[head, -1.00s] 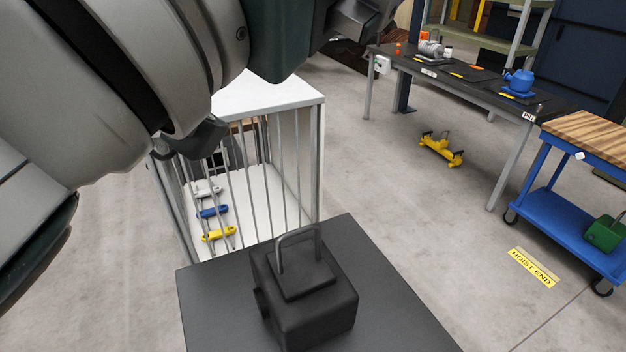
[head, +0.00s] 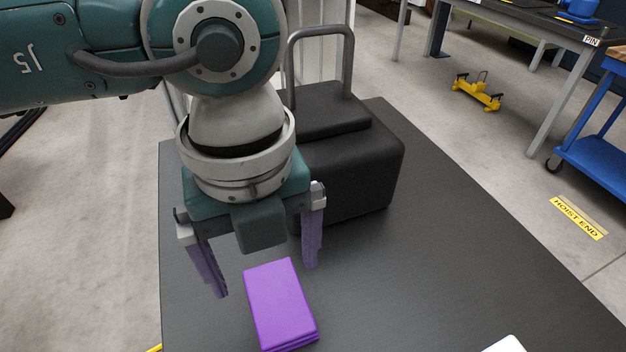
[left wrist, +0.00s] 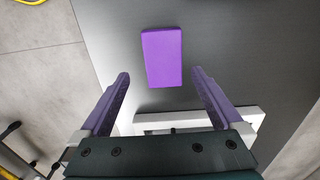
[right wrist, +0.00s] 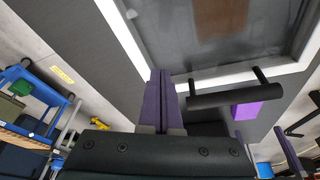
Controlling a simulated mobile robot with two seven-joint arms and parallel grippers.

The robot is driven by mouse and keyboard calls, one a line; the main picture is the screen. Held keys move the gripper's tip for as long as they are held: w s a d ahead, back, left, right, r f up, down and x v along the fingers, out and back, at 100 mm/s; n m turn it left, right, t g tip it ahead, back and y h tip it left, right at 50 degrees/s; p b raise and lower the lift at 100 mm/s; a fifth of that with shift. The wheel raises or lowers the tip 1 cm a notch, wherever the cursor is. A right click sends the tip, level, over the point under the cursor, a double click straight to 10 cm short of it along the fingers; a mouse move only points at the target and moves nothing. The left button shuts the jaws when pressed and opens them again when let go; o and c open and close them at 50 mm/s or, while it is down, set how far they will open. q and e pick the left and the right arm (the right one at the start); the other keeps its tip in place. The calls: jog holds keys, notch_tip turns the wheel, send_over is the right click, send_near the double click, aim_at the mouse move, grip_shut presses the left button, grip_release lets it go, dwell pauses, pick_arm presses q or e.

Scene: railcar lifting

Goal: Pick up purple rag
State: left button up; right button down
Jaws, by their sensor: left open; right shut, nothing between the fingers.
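The purple rag (head: 281,303) is a flat folded rectangle lying on the dark grey table (head: 440,270). It also shows in the left wrist view (left wrist: 161,57), lying ahead of and between the lines of the two fingers. My left gripper (head: 262,270) is open and empty above the table, pointing down, close to the far end of the rag and not touching it. In the right wrist view my right gripper (right wrist: 160,82) is shut and empty. A purple patch (right wrist: 246,110) shows there behind a dark bar; I cannot tell surely that it is the rag.
A black block with a metal handle (head: 345,165) stands on the table just behind my left gripper. A white object (head: 505,345) shows at the near edge of the head view. A blue cart (head: 598,150) stands beyond.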

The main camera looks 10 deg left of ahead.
aim_at(278, 299)
pick_arm(q)
jog(key=f, duration=0.4)
jog(key=f+b, duration=0.1)
jog(key=f, duration=0.1)
jog(key=shift+d+f, duration=0.25)
jog(key=shift+d, duration=0.05)
jog(key=c, duration=1.2)
